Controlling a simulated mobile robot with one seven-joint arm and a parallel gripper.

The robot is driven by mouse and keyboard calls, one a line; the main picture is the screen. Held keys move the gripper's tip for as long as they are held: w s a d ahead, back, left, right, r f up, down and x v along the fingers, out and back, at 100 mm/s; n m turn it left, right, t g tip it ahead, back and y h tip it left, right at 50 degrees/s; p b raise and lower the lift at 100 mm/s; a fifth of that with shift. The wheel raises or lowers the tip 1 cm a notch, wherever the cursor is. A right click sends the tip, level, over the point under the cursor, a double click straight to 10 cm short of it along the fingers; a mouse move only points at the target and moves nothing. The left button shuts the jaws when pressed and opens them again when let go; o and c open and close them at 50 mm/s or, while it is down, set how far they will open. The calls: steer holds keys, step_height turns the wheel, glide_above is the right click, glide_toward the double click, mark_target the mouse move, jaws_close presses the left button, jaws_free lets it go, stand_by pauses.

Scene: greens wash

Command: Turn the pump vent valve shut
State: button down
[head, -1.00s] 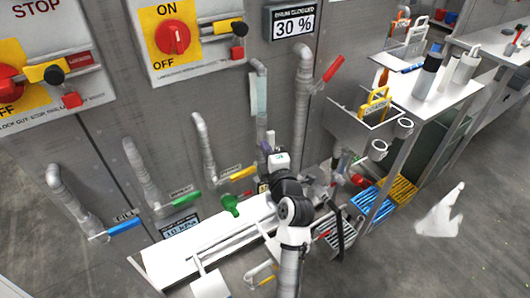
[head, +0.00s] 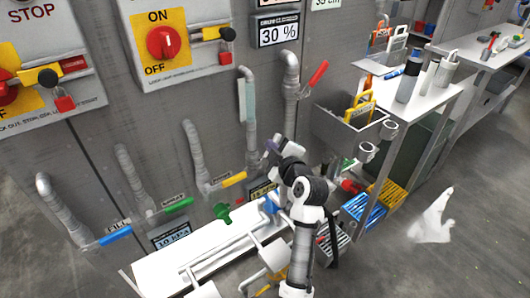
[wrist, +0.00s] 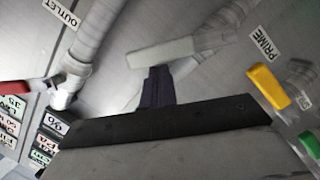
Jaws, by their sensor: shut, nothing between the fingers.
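I can read no label naming the pump vent valve. A small green valve handle (head: 222,212) stands at the back edge of the white bench, left of my arm; whether it is the vent valve I cannot tell. A blue part (head: 270,204) shows beside my arm. My gripper (head: 272,145) is raised in front of the grey panel, near the lower pipes. In the wrist view its dark fingers (wrist: 157,88) are together with nothing between them. A pale bar (wrist: 160,52) on a pipe lies just beyond the fingertips; contact cannot be told.
Lever valves line the panel: blue (head: 116,236), green (head: 178,205), yellow (head: 233,180) at the PRIME label (wrist: 263,43), and red (head: 318,73). White pipework (head: 215,257) crowds the bench before my arm. A grey bin (head: 345,132) and shelf stand right.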

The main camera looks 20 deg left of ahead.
steer(key=w+d+f+m+g+y+b, duration=0.1)
steer(key=w+d+f+m+g+b, duration=0.1)
steer(key=m, duration=0.5)
step_height(320, 180, down, 3)
steer(key=w+d+b, duration=0.1)
steer(key=w+b, duration=0.1)
steer(key=shift+w+d+f+m+g, duration=0.2)
steer(key=shift+w+d+m+g, duration=0.1)
steer(key=shift+m+g, duration=0.1)
steer(key=shift+f, duration=0.1)
stand_by(0.3)
